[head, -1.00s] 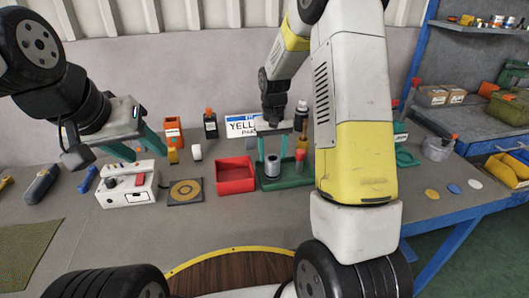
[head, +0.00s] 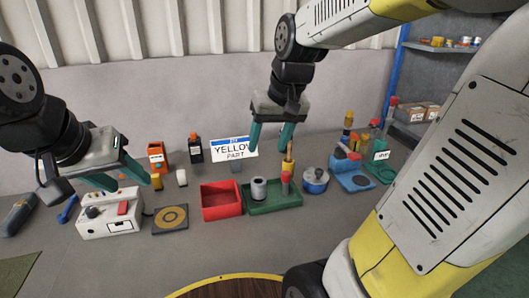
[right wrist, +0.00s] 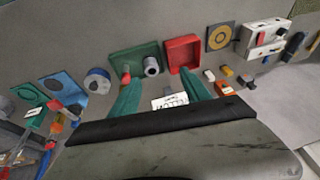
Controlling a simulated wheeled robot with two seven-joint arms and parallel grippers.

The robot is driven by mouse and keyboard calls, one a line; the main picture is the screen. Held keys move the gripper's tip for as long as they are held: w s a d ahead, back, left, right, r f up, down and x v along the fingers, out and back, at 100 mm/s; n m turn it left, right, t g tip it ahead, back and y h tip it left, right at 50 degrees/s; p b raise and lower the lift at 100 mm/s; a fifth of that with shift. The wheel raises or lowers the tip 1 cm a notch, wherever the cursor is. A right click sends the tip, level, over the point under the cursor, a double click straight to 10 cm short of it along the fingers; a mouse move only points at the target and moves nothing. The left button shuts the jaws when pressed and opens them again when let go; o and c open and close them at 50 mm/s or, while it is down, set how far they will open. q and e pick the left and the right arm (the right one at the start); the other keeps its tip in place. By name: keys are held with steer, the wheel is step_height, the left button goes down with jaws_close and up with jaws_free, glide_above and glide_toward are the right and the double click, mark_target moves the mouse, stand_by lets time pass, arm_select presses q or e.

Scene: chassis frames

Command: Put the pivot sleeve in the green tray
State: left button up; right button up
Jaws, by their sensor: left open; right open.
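The pivot sleeve (head: 258,192), a short grey cylinder, stands upright inside the green tray (head: 277,207), on its left side. It also shows in the right wrist view (right wrist: 151,67), in the green tray (right wrist: 122,56). A red-topped item stands at the tray's right side. My right gripper (head: 270,147) is open and empty, above and behind the tray, clear of the sleeve. My open right fingers also show in the right wrist view (right wrist: 160,79). My left gripper (head: 129,184) is open and empty, above the white control box at the left.
A red tray (head: 221,212) sits just left of the green one. A white control box (head: 110,215), a dark pad with an orange ring (head: 170,219) and a "YELLOW PART" sign (head: 234,149) stand around. A blue-grey pot (head: 315,182) and several bottles stand to the right.

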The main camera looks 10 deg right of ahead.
steer(key=s+r+t, duration=0.1)
steer(key=s+t, duration=0.1)
steer(key=s, duration=0.7)
steer(key=shift+s+a+r+y, duration=0.15)
steer(key=shift+s+a+y, duration=0.15)
steer(key=shift+s+a, duration=0.1)
stand_by(0.5)
